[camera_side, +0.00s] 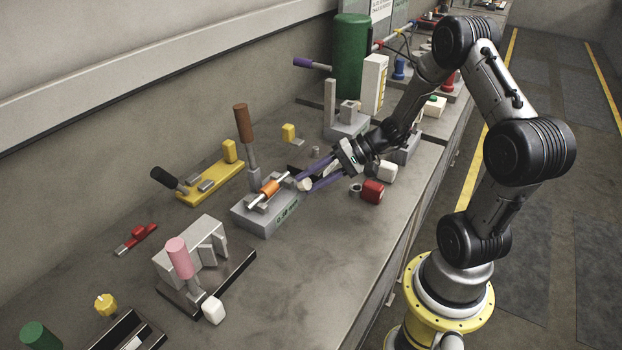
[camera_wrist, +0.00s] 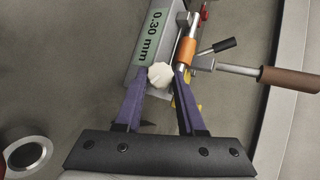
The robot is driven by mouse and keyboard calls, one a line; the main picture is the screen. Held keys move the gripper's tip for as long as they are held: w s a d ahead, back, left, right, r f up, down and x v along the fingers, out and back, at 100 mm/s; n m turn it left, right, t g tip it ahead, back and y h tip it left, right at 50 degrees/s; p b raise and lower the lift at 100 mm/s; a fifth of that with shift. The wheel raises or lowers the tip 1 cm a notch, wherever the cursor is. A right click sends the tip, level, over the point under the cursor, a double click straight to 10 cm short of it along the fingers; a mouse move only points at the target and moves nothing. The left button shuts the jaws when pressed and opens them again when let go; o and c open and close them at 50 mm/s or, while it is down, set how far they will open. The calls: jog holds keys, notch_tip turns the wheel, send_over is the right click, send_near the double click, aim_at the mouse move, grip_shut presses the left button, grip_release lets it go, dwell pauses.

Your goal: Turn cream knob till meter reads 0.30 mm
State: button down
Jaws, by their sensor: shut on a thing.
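The cream knob (camera_wrist: 161,75) is a small ridged knob at the end of a grey fixture block (camera_side: 255,219). In the side view the knob (camera_side: 304,185) sits at the block's right end. The meter (camera_wrist: 153,36) is a pale green display on the block and reads 0.30 mm in the wrist view. My gripper (camera_wrist: 162,72) has its two purple fingers on either side of the knob and is shut on it. In the side view my gripper (camera_side: 307,178) reaches in from the right, partly hiding the knob.
An orange collar (camera_wrist: 186,50) on a rod lies along the block. A brown-handled lever (camera_side: 243,123) stands behind it. A red cylinder (camera_side: 372,191) and a white block (camera_side: 387,172) lie right of my gripper. Bare bench shows in front of the block.

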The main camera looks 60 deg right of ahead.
jog(key=shift+m, duration=0.4)
jog(key=c, duration=0.5)
grip_release()
jog(key=v, duration=0.7)
jog(key=shift+s+d, duration=0.2)
jog(key=shift+s, duration=0.1)
